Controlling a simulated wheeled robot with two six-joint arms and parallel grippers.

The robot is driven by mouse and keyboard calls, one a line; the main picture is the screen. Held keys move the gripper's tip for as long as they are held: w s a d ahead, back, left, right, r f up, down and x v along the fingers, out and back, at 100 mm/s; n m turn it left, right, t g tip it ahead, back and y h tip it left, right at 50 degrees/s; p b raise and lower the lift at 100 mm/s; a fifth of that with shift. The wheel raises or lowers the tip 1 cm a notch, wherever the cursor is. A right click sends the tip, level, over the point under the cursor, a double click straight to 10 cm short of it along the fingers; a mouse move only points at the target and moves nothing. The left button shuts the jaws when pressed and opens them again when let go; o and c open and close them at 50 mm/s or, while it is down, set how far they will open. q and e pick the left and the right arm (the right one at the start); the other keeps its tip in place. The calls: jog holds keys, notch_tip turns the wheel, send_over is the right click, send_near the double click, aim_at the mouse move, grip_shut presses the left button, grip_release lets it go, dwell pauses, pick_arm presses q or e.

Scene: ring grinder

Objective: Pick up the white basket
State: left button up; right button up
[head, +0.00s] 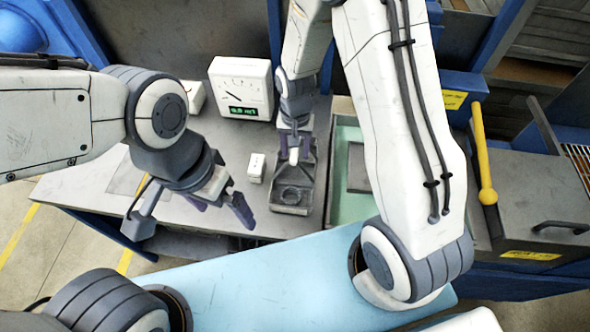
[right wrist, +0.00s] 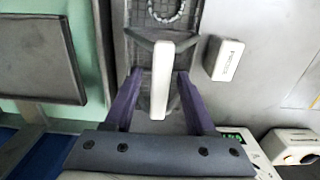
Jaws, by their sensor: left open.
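A dark grey mesh basket (head: 292,209) with a white handle stands on the grey worktop, below my right gripper (head: 294,152). A ring (head: 290,194) lies in its near part. In the right wrist view the white handle (right wrist: 162,78) is between the two purple fingers of my right gripper (right wrist: 160,75), with a gap on each side. The beaded ring (right wrist: 168,12) shows at the top edge there. My left gripper (head: 217,207) is open and empty over the worktop's front left part, apart from the basket.
A small white box (head: 256,168) stands just left of the basket. A white meter (head: 241,88) with a dial and green display stands behind. A green-lined bay (head: 349,208) is to the right, then a grey machine with a yellow lever (head: 484,150).

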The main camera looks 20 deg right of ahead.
grip_shut()
dwell(1.2)
